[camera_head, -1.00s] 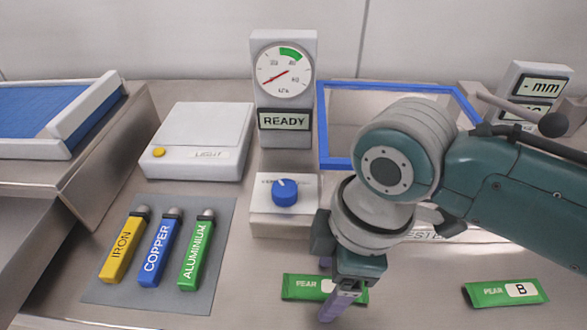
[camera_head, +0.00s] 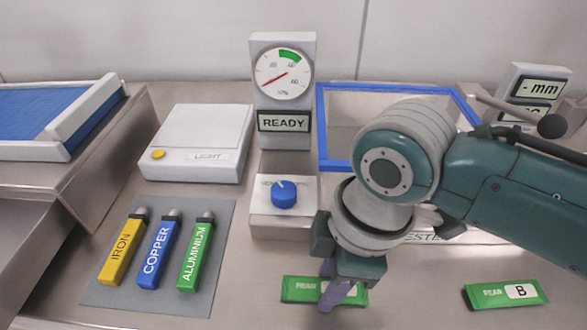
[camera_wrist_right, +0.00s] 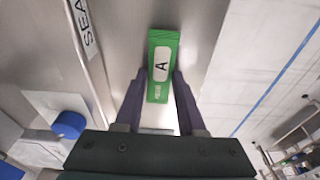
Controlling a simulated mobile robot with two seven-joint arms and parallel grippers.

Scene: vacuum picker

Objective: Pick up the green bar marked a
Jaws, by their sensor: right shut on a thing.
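My right gripper (camera_head: 338,296) is shut on this bar. In the right wrist view its two fingers (camera_wrist_right: 158,92) press on the bar's long sides. I cannot see a gap under the bar. My left gripper is not in view.
A grey mat (camera_head: 223,232) on the left holds iron, copper and aluminium bars. A blue knob box (camera_head: 284,215), a gauge reading READY (camera_head: 284,90) and a blue-framed tray (camera_head: 322,125) stand behind.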

